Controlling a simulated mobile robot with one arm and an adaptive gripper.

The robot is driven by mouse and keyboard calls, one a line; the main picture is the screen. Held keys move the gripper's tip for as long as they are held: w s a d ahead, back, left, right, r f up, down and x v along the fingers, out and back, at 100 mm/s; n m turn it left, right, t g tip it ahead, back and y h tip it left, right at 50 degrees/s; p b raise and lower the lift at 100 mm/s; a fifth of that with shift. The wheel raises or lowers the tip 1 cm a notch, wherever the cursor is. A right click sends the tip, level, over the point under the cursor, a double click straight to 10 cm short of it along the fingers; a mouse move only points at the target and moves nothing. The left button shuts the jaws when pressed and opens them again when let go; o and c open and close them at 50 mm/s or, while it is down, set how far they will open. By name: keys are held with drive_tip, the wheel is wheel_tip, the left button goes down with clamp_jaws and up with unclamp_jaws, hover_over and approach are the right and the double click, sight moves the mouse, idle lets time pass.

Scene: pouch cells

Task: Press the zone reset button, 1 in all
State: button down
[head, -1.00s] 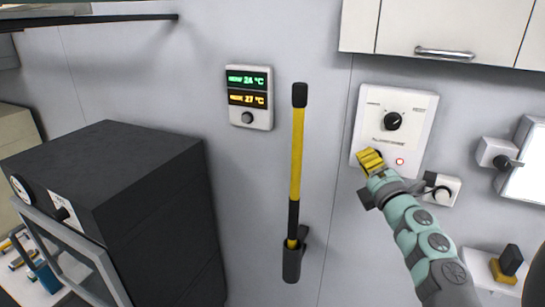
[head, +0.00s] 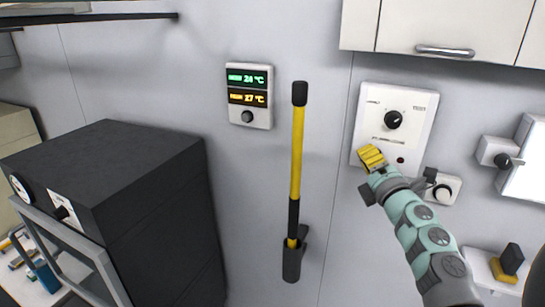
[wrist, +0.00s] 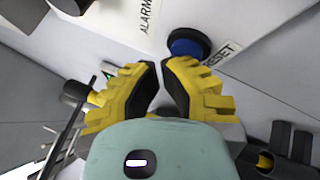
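The blue round reset button (wrist: 187,45) shows in the wrist view, with a white RESET label (wrist: 222,54) beside it. It sits on a white wall panel (head: 414,107); in the head view my gripper hides it. My gripper (head: 371,156) has yellow fingers and is at the panel's lower left. In the wrist view its fingertips (wrist: 160,65) are drawn close together with a narrow gap and nothing between them. They lie just below and left of the button; whether they touch it I cannot tell. A small lamp (head: 401,160) at the panel's lower right is dark.
A black knob (head: 393,120) is on the same panel. A small white box (head: 442,188) is just right of my wrist. Another knob box (head: 497,154) is farther right. A yellow-black pole (head: 296,160) hangs left of the panel. Cabinets (head: 450,30) are above.

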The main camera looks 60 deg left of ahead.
drive_tip(key=shift+s+d, duration=0.45)
drive_tip(key=shift+s, duration=0.35)
drive_tip(key=shift+d, duration=0.1)
drive_tip(key=shift+s+d, duration=0.4)
drive_tip(key=shift+s, duration=0.3)
drive_tip(key=shift+s+d, duration=0.45)
drive_tip(key=shift+s, duration=0.25)
drive_tip(key=shift+s+d, duration=0.4)
drive_tip(key=shift+s, duration=0.3)
